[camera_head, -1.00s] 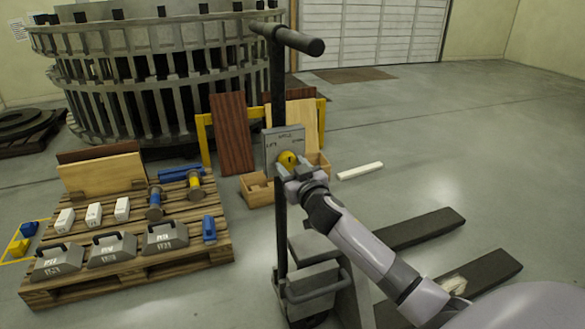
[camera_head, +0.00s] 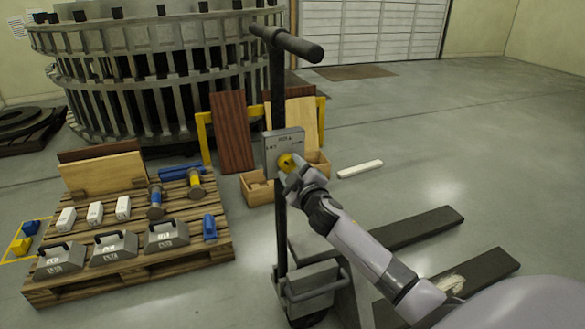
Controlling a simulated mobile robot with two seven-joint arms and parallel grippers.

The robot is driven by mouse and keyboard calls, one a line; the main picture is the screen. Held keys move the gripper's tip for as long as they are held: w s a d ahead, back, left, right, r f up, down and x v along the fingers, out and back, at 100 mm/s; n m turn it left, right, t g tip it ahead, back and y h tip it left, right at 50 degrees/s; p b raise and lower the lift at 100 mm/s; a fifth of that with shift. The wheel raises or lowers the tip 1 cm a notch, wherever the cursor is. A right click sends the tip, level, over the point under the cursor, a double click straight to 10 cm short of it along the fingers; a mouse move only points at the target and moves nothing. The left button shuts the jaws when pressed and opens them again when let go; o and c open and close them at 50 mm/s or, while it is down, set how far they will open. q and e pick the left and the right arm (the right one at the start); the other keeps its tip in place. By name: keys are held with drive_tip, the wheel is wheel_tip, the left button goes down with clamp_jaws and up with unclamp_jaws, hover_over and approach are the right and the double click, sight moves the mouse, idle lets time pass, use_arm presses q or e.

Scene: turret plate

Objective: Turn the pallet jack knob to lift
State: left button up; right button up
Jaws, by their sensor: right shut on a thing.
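The pallet jack (camera_head: 279,95) stands upright at the middle of the view, with a T-shaped handle on top and two dark forks (camera_head: 412,228) reaching to the right. A grey plate (camera_head: 290,142) with small lettering is fixed to its post. A round yellow knob (camera_head: 285,161) sits on the lower part of this plate. My right gripper (camera_head: 291,172) comes in from the lower right and is shut on the knob. The gripper looks rolled, and its fingers partly cover the knob. My left gripper is not in view.
A wooden pallet (camera_head: 130,276) at the left carries grey weights, white blocks and blue and yellow tools. A wooden crate (camera_head: 258,194) and leaning boards (camera_head: 232,133) stand behind the jack. A white bar (camera_head: 360,169) lies on the floor. Open floor is at the right.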

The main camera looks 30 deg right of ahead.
drive_tip(key=shift+n, duration=1.1)
drive_tip(key=o, duration=1.1)
drive_tip(key=shift+c, duration=0.2)
drive_tip(key=v, duration=0.7)
drive_tip(key=shift+p, duration=0.45)
drive_tip(key=shift+s, duration=0.1)
